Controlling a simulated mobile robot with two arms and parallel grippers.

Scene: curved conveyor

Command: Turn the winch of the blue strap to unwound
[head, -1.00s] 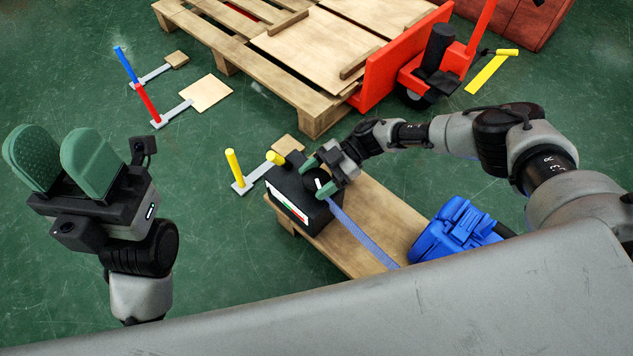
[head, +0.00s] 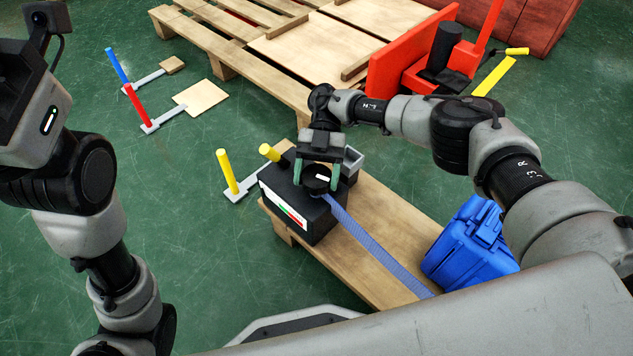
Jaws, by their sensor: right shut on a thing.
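The winch is a black box (head: 296,222) with a white, red and green scale label on its front. A round black knob (head: 318,178) with a white mark sits on its top. The blue strap (head: 372,243) runs from the winch down to the right along the wooden board. My right gripper (head: 318,181) is over the box from behind, its green fingers on both sides of the knob, shut on it. My left gripper's body (head: 30,105) is at the left edge; its fingers are out of the frame.
A blue case (head: 468,245) stands at the board's (head: 385,215) right. Red and blue posts (head: 138,105), a wooden pallet (head: 300,60) and a red pallet jack (head: 415,60) are farther back.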

